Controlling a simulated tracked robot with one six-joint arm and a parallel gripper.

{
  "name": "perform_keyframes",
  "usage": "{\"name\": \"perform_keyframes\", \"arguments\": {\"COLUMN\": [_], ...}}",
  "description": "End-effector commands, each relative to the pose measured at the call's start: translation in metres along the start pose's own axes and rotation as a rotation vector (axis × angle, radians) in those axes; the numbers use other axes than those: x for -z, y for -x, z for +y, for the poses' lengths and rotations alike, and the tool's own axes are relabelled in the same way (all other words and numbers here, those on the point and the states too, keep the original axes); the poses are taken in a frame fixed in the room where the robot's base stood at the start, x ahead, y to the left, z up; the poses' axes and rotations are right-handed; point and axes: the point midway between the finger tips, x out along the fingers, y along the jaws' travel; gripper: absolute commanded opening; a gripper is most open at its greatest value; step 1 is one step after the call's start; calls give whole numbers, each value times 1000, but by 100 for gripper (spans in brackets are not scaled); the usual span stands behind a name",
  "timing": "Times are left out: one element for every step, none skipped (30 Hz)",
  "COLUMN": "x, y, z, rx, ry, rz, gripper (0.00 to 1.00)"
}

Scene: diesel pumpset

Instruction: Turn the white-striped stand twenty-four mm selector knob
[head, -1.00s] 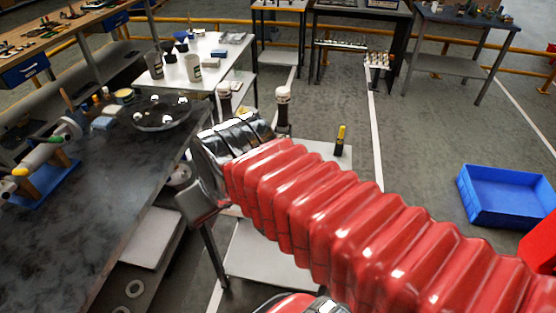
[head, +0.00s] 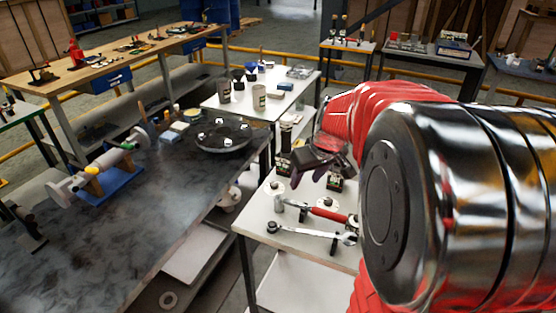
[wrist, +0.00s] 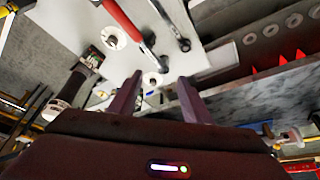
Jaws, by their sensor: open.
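My gripper (head: 318,165) is open and empty above the white table. A second round white fitting (wrist: 112,38) lies up and left of the fingers. I cannot tell which fitting is the white-striped selector knob; no stripe is clear.
A red-handled tool (head: 325,214) and a wrench (head: 318,234) lie on the white table (head: 300,258). A dark post with a white top (wrist: 65,93) stands left of my gripper in the wrist view. The dark workbench (head: 120,220) is to the left.

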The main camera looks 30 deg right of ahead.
Motion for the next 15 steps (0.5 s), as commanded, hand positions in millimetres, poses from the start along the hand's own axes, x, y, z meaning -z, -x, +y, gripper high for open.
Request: {"name": "perform_keyframes", "arguments": {"x": [1,2,2,2,2,2,1,0,-2,-4,-5,-6,-8,-9,-10], "y": [-11,-17,-24,-30,-35,-43,-49,-54,-61,-66,-70,-75,-79,-81,-84], "z": [18,28,40,50,60,73,83,92,104,112,120,128,134,139,144], "rx": [-2,-4,-5,-6,-7,-10,-11,-12,-14,-15,-17,-18,-19,-21,-22], "ry": [-13,-16,-21,-24,-29,-33,-36,-41,-44,-47,-49,-52,-54,-55,-56], "rz": [-6,-7,-9,-9,-10,-11,-12,-12,-13,-14,-14,-13,-14,-13,-12], "gripper": [44,44,44,44,44,44,44,44,44,44,44,44,44,44,44]}}
